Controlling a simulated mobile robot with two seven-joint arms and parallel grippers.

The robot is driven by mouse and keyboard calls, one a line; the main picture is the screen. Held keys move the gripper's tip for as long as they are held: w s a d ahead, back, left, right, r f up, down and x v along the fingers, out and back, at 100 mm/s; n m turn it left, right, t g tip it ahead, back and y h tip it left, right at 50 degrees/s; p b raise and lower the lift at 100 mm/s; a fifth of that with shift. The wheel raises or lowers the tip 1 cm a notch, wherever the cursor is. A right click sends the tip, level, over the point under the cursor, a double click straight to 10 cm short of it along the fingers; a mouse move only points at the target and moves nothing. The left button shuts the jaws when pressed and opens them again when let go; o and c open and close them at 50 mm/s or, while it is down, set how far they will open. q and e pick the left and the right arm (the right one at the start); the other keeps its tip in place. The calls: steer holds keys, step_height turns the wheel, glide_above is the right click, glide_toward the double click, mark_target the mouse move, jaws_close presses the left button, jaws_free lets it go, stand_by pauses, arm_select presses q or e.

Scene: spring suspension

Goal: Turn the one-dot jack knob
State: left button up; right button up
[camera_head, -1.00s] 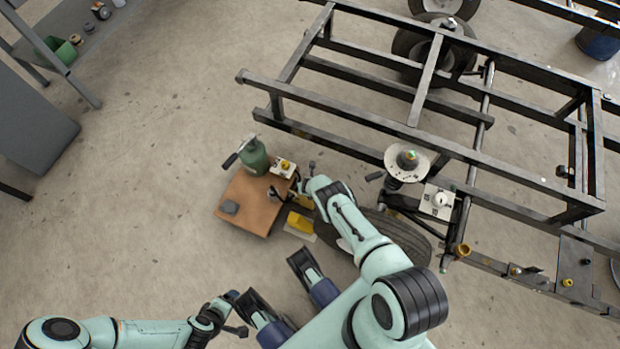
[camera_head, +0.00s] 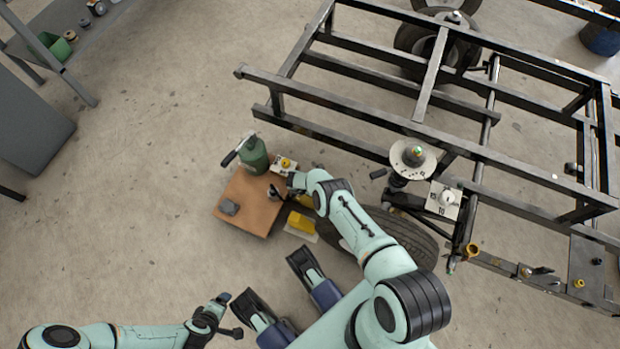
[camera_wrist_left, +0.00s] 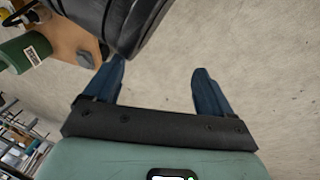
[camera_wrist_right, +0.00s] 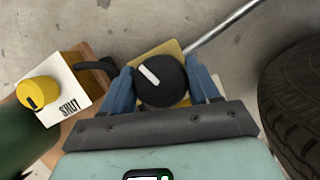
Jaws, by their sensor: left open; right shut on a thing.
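My right gripper (camera_wrist_right: 162,84) is shut on a round black knob (camera_wrist_right: 172,88) with a white pointer line. The pointer slants to the upper left in the right wrist view. A yellow part (camera_wrist_right: 168,48) shows behind the knob. No dots are visible on it, so I cannot tell its dot mark. In the head view the right gripper (camera_head: 283,191) is over the right edge of the wooden board, and its own arm partly hides the knob. My left gripper (camera_wrist_left: 155,90) is open and empty over bare floor; in the head view it is at the lower left (camera_head: 230,316).
A white box (camera_wrist_right: 66,92) marked SHUT carries a yellow knob (camera_wrist_right: 38,93) left of my right gripper. A green bottle (camera_head: 254,157) stands on the wooden board (camera_head: 250,210).

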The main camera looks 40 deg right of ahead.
arm_select(q)
steer(key=shift+s+a+f+g+b, duration=0.1)
steer(key=shift+s+f+g+b, duration=0.2)
steer(key=shift+s+f, duration=0.45)
arm_select(e)
steer(key=shift+d+m, duration=0.1)
steer(key=shift+m, duration=0.5)
arm_select(q)
steer(key=shift+s, duration=0.1)
arm_select(e)
steer(key=o, duration=1)
arm_select(q)
steer(key=shift+r, duration=0.1)
steer(key=w+r+t+p, duration=0.1)
steer(key=w+r+p, duration=0.2)
steer(key=r, duration=0.1)
arm_select(e)
steer(key=v, duration=0.4)
steer(key=shift+w+r, duration=0.15)
arm_select(q)
steer(key=s+d+r+g+h+p, duration=0.1)
steer(key=s+d+r+p, duration=0.3)
steer(key=s, duration=0.4)
steer(key=shift+s+d+r+m+g+h, duration=0.3)
steer(key=shift+d+r+m+g, duration=0.15)
steer(key=shift+r+g, duration=0.35)
arm_select(e)
steer(key=v, duration=0.9)
steer(key=shift+w+r, duration=0.1)
